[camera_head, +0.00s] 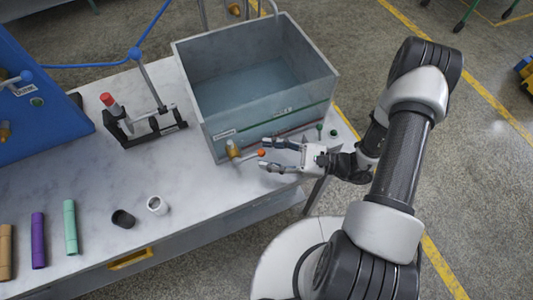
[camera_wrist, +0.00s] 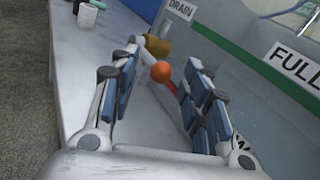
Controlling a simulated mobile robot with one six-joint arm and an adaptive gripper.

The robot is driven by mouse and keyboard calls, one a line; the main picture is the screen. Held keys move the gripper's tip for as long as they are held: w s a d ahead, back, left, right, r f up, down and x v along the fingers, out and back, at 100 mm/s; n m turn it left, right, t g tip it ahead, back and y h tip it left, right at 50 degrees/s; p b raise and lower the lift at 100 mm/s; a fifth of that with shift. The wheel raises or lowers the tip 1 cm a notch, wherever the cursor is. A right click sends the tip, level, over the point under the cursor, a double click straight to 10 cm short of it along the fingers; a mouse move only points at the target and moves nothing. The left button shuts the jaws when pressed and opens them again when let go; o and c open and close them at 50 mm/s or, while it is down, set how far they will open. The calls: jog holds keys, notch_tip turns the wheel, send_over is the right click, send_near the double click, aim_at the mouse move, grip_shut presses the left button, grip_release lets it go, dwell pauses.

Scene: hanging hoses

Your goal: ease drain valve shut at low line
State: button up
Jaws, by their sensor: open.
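The drain valve (camera_head: 232,149) is a brass fitting low on the front of a grey tank (camera_head: 215,135), with an orange ball (camera_head: 261,152) on its handle. The valve (camera_wrist: 157,47) and the ball (camera_wrist: 161,71) also show in the wrist view, beside a DRAIN label (camera_wrist: 181,9). My gripper (camera_head: 263,154) is open, its fingers on either side of the ball. In the wrist view my gripper (camera_wrist: 161,60) shows gaps between the ball and both fingers. The tank holds water (camera_head: 245,88). A green line and a lower red line (camera_head: 290,131) mark its wall. The level against them is unclear.
A black stand with a red-topped part (camera_head: 108,99) is left of the tank.

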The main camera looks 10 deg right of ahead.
jog(key=shift+w+a, duration=0.2)
jog(key=shift+a, duration=0.4)
jog(key=shift+c, duration=0.6)
grip_shut()
